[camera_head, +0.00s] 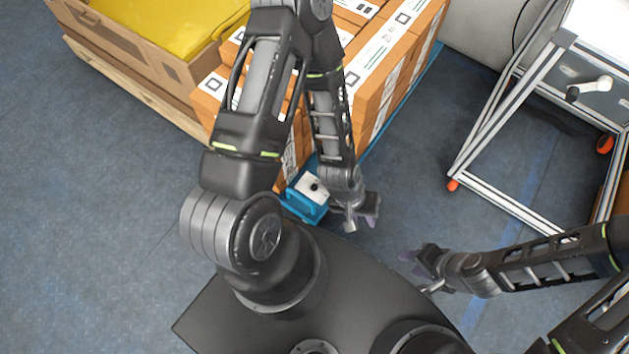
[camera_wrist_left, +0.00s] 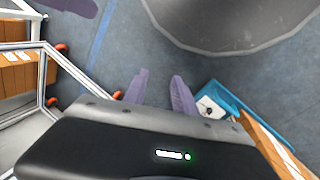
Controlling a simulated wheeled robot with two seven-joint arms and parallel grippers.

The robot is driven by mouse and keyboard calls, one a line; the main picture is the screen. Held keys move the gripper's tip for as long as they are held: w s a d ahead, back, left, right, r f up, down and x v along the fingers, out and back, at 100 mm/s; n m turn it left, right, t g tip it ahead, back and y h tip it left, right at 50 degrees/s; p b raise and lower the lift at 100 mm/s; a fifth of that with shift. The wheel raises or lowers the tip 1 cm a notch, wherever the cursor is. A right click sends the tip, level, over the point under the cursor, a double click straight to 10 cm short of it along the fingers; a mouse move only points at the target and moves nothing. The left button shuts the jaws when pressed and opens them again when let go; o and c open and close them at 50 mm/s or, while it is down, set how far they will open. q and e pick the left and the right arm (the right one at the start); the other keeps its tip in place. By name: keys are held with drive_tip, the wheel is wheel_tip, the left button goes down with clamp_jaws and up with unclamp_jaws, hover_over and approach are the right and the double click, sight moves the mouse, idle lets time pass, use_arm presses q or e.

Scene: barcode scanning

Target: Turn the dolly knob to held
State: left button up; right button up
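The blue dolly (camera_head: 390,125) stands under a stack of orange boxes. At its near corner sits a white panel with a small black knob (camera_head: 313,187). The knob also shows in the left wrist view (camera_wrist_left: 209,112), just right of my fingers; which way it points is too small to tell. My left gripper (camera_head: 366,216) is open and empty, its two purple fingers (camera_wrist_left: 160,88) apart. It hangs right of the knob panel and does not touch it. My right gripper (camera_head: 415,262) is lower right, away from the dolly; its finger gap is unclear.
A brown carton with a yellow bag (camera_head: 190,25) sits on a wooden pallet (camera_head: 135,85) at upper left. A metal-framed table (camera_head: 505,130) with orange-wheeled casters stands at right. The blue-grey floor between the dolly and the frame is clear.

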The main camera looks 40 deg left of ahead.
use_arm(q)
drive_tip(key=w+a+f+n+y+b, duration=0.1)
drive_tip(key=w+a+f+n+b, duration=0.3)
drive_tip(key=w+a+f+n, duration=0.25)
drive_tip(key=n+g+y+b, duration=0.1)
drive_tip(key=n+y+b, duration=0.1)
drive_tip(key=n+b, duration=1.7)
hover_over(314, 184)
drive_tip(key=p, duration=0.7)
wheel_tip(314, 184, down, 18)
drive_tip(key=n, duration=0.5)
drive_tip(key=shift+d+n, duration=0.15)
drive_tip(key=shift+n, duration=0.5)
drive_tip(key=shift+r, duration=0.15)
wheel_tip(314, 184, down, 8)
drive_tip(key=b, duration=0.3)
